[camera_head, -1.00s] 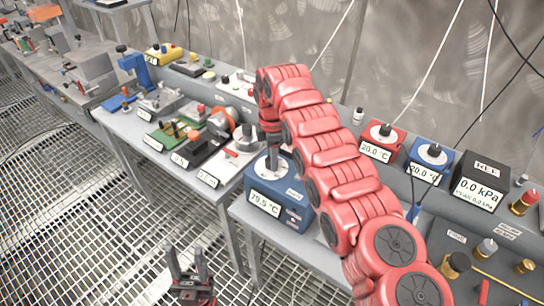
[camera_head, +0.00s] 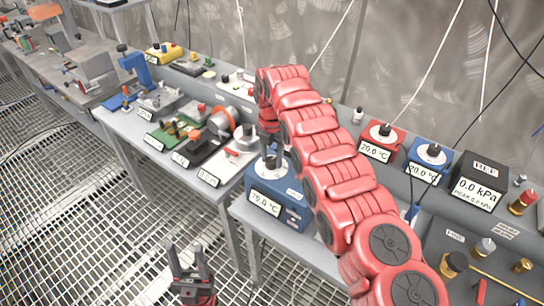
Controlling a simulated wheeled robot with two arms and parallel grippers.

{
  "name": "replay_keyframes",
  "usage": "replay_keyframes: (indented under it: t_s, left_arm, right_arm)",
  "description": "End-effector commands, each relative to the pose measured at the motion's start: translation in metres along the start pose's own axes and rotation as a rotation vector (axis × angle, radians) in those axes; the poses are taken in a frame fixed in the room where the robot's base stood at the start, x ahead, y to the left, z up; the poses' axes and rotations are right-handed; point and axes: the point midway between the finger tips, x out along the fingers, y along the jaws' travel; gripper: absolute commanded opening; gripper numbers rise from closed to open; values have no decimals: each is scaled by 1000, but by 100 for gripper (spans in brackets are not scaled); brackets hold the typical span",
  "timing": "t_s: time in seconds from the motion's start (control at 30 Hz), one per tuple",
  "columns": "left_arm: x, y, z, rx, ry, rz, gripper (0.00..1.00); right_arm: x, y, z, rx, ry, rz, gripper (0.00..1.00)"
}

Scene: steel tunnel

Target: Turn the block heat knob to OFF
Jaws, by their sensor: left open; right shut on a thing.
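The blue heater block (camera_head: 291,212) stands on the bench in the centre, with a lit temperature display (camera_head: 265,203) on its front and a pale round dial plate on top. My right gripper (camera_head: 271,155) points down onto that plate and is shut on the block heat knob, which is mostly hidden by the fingers. My red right arm crosses in from the lower right. My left gripper (camera_head: 187,258) is open and empty, low at the front over the floor grating, apart from the bench.
A red box (camera_head: 378,150) and a blue box (camera_head: 429,165), each with a temperature display, stand to the right beside a black kPa gauge (camera_head: 480,187). Several instruments crowd the bench to the left. Floor grating (camera_head: 70,215) at the lower left is clear.

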Motion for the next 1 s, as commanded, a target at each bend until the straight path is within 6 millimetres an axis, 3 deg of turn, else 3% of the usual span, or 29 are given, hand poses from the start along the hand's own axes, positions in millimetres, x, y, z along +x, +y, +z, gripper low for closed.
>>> replay_keyframes:
  t_s: [0.3,0.83,0.87,1.0]
  left_arm:
    - [1,0,0,0,0,0,50]
    - [1,0,0,0,0,0,50]
    - [1,0,0,0,0,0,50]
    - [1,0,0,0,0,0,50]
  right_arm:
    - [-1,1,0,-111,-2,2,0]
    - [-1,1,0,-132,-2,2,0]
    - [-1,1,0,-132,-2,2,51]
    - [-1,1,0,-132,-1,1,76]
